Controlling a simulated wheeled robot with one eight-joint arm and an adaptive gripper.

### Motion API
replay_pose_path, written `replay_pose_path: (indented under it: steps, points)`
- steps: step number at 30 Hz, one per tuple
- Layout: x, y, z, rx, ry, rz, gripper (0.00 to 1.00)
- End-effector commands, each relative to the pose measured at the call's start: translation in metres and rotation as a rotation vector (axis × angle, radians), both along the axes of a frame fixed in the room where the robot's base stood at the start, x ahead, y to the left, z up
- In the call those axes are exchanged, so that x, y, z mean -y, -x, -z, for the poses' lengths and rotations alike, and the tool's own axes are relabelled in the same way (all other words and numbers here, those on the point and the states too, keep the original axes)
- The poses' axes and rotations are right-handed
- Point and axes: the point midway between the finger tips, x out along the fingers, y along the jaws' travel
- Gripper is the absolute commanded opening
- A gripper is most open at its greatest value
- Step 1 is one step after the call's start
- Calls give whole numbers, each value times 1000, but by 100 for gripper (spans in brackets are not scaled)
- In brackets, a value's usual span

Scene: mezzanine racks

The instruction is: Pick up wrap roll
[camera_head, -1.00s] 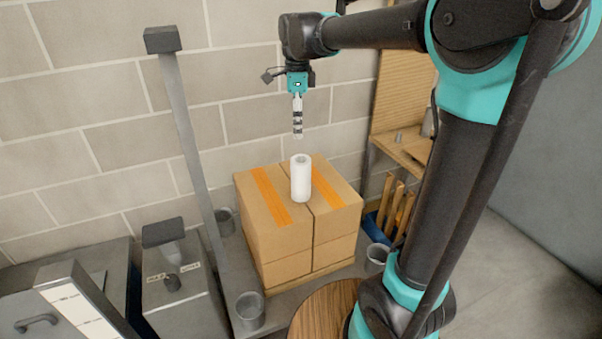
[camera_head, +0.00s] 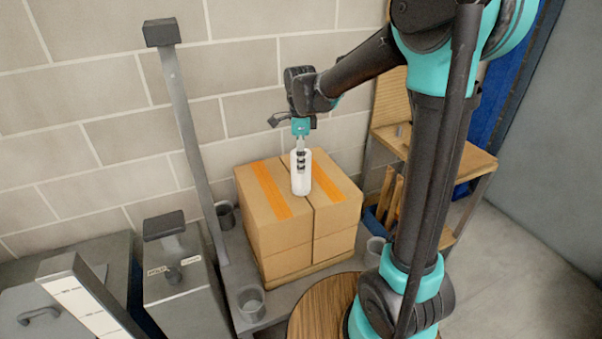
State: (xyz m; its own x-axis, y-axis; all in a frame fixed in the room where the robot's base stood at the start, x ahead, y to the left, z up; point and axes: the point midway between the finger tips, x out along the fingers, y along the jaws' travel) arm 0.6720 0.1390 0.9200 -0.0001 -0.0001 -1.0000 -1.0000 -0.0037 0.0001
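The wrap roll (camera_head: 301,185) is a white upright cylinder standing on top of the taped cardboard boxes (camera_head: 281,233). My gripper (camera_head: 301,168) points straight down at the roll. Its fingers overlap the upper part of the roll in the picture. One finger shows in front of the roll; the other is hidden, so I cannot tell whether they are open or shut, or whether they touch the roll.
The boxes rest on a grey platform with cup-like sockets (camera_head: 251,303) at its corners. A grey post (camera_head: 188,130) stands left of the boxes, near the brick wall. A wooden shelf unit (camera_head: 466,163) stands at the right. Open floor (camera_head: 510,260) lies at the far right.

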Motion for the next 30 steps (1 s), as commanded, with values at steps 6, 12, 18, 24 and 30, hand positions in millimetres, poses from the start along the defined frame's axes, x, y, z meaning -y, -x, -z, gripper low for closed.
replay_pose_path:
  steps: [6, 12, 18, 24, 30]
  points:
    - [2, -1, 25, 0, 0, 0, 79]
    - [2, -1, 29, 0, 0, 0, 79]
    - [2, 0, 28, 0, 0, 0, 66]
    - [2, 0, 28, 0, 0, 0, 41]
    - [2, 0, 28, 0, 0, 0, 16]
